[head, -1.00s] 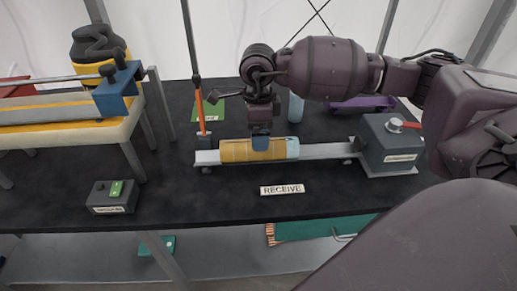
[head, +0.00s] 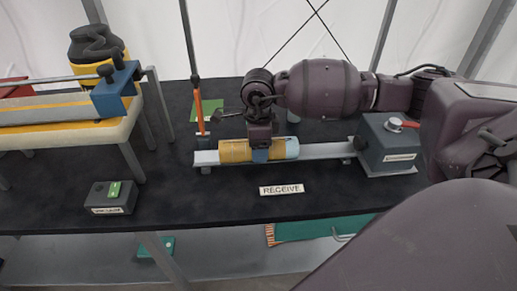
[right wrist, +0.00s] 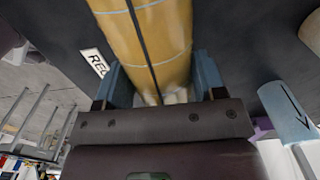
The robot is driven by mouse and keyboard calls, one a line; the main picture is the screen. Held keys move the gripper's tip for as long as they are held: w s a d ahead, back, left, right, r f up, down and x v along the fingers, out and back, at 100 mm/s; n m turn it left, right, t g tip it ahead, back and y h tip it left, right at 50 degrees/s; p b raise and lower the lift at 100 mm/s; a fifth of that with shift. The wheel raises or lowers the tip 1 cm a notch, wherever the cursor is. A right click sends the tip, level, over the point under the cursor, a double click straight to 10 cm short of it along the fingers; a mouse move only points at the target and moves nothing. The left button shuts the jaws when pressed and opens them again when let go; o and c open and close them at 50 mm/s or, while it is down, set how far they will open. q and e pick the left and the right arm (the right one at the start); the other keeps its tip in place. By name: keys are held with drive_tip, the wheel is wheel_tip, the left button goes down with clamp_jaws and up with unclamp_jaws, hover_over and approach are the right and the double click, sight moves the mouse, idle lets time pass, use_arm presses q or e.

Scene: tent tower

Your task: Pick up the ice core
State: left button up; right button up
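The ice core (head: 236,151) is a yellow cylinder with a pale blue end. It lies along the grey rail (head: 322,151) on the black table. My right gripper (head: 260,155) points down over the middle of the core, with its blue fingertip low against the near side. In the right wrist view the yellow core (right wrist: 150,45) runs between the two blue fingers of my right gripper (right wrist: 163,85), which are spread wide on either side of it. Firm contact on both sides is not visible. My left gripper is not in view.
A grey box with a red lever (head: 390,145) stands at the rail's right end. An upright pole (head: 199,105) stands at its left end. A RECEIVE label (head: 282,190) lies in front. A small control box (head: 112,197) sits at the left.

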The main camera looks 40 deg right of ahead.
drive_tip(key=c, duration=0.7)
drive_tip(key=shift+r, duration=0.15)
drive_tip(key=shift+c, duration=0.3)
